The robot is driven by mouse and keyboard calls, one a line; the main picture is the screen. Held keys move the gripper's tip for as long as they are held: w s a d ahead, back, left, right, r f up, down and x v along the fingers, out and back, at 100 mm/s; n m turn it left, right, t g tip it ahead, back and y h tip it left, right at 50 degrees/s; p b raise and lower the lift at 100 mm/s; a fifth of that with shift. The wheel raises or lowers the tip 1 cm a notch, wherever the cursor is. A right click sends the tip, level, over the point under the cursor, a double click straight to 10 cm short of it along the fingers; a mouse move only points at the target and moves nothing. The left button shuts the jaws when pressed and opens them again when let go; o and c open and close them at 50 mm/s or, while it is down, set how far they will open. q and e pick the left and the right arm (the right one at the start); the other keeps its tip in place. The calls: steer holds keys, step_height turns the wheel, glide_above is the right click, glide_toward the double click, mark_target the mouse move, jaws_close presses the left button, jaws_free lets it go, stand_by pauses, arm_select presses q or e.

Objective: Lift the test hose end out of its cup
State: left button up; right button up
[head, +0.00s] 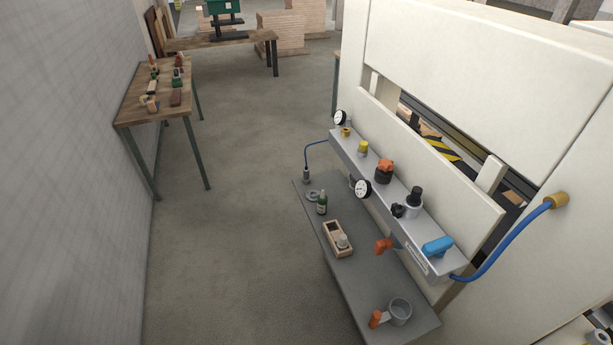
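A thin blue hose (313,144) leaves the left end of the grey valve panel and bends down. Its lower end sits at a small grey cup-like holder (306,177) at the far left corner of the grey bench. The hose end looks upright there; how deep it sits is too small to tell. Neither of my grippers is in view.
A thicker blue hose (508,250) runs right. The floor left is clear.

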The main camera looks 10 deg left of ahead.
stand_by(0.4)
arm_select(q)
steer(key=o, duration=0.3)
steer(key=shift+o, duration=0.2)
